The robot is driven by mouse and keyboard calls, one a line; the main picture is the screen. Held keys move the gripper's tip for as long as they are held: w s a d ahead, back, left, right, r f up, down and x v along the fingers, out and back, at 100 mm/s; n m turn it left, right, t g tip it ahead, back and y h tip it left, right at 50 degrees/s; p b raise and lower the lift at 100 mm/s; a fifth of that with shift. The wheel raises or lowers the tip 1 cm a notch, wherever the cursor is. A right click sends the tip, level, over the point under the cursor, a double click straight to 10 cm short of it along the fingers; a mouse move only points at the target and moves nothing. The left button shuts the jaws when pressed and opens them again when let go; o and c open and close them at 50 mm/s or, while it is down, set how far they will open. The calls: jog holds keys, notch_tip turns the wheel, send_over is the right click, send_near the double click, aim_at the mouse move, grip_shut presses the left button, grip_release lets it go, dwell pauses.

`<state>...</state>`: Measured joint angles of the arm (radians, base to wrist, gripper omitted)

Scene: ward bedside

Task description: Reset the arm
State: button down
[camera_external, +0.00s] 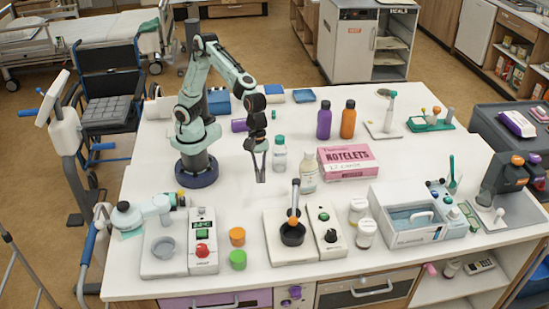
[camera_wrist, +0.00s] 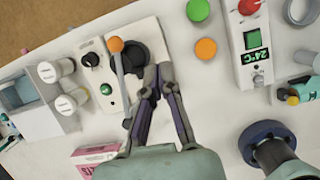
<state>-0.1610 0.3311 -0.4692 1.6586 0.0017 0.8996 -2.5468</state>
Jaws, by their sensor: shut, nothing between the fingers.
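My arm stands on its dark blue base (camera_external: 197,172) at the left of the white table. My gripper (camera_external: 261,180) points down over the table's middle, shut and empty. It is left of the small bottles and behind the black mixing bowl device. In the wrist view the fingers of my gripper (camera_wrist: 159,68) converge at their tips, beside the black bowl (camera_wrist: 133,55) in the picture. No object is between them.
A clear bottle (camera_external: 279,155), a cream-capped bottle (camera_external: 307,174) and a pink NOTELETS box (camera_external: 347,162) stand close right of my gripper. The table between base and gripper is mostly clear.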

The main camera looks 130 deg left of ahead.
jog(key=s+a+r+m+t+y, duration=0.1)
jog(key=s+a+r+m, duration=0.2)
jog(key=s, duration=0.4)
jog(key=s+a+r+m+y, duration=0.1)
jog(key=s+a+r+y, duration=0.15)
jog(key=s+a, duration=0.3)
jog(key=s+a+f+m+g, duration=0.2)
jog(key=s+f+m, duration=0.2)
jog(key=s+m, duration=0.4)
jog(key=s+a+f+m+g, duration=0.1)
jog(key=s+a+f+m, duration=0.2)
jog(key=s+m, duration=0.5)
jog(key=f+m, duration=0.1)
jog(key=m, duration=0.4)
jog(key=shift+g, duration=0.4)
jog(key=shift+a, duration=0.1)
